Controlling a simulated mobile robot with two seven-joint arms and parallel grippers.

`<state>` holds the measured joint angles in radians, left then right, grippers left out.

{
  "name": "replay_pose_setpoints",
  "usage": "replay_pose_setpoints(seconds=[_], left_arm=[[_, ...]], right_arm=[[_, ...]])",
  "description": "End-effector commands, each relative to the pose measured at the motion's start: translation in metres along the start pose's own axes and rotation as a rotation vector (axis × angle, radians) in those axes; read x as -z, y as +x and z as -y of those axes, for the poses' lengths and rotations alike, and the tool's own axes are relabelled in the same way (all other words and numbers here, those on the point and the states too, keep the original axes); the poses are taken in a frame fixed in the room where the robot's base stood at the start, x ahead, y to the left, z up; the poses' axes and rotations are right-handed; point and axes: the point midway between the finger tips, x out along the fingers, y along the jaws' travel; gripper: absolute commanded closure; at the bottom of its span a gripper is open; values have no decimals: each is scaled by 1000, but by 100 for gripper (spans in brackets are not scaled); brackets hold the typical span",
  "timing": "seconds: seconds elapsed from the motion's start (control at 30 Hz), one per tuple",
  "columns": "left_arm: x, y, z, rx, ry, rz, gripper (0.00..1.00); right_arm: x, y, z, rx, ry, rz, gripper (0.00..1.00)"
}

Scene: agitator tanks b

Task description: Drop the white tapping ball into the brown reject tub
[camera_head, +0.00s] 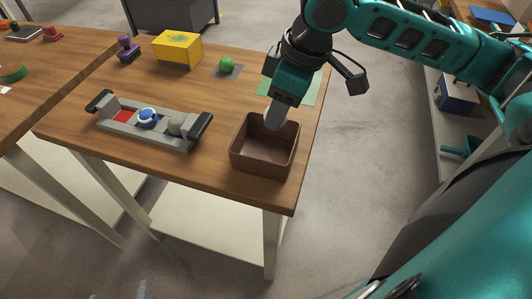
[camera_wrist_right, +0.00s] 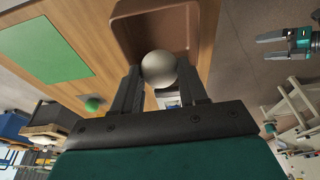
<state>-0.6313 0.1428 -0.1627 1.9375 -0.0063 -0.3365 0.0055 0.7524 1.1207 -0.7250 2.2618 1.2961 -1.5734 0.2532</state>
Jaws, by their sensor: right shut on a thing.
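My right gripper (camera_head: 277,112) points down over the brown reject tub (camera_head: 258,160) at the table's right front corner. In the right wrist view, its two fingers are shut on the white tapping ball (camera_wrist_right: 158,69), a plain pale sphere held at the fingertips. The brown tub (camera_wrist_right: 128,30) shows just beyond the ball in that view. The ball is hidden or hard to make out in the head view. The tub's visible inside looks empty. My left gripper (camera_wrist_right: 285,45) shows at the upper right of the wrist view, fingers apart and empty, away from the table.
A grey tray (camera_head: 155,133) with dark end handles holds a blue-and-white ball (camera_head: 147,118) and a greyish ball (camera_head: 175,125). Behind stand a yellow box (camera_head: 177,50), a purple object (camera_head: 128,50) and a green ball (camera_head: 226,65). A green mat (camera_wrist_right: 50,48) lies beyond the tub.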

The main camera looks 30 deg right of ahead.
Motion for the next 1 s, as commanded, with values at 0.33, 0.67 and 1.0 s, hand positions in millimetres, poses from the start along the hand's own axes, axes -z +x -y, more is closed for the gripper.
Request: replay_pose_setpoints(seconds=[0.33, 0.67, 1.0], left_arm=[[4, 3, 1, 1, 2, -11, 0], [7, 4, 1, 1, 3, -17, 0], [8, -1, 1, 0, 2, -12, 0]], right_arm=[[0, 0, 0, 0, -1, -1, 53], [0, 1, 0, 0, -1, -1, 28], [1, -15, 0, -2, 0, -3, 28]])
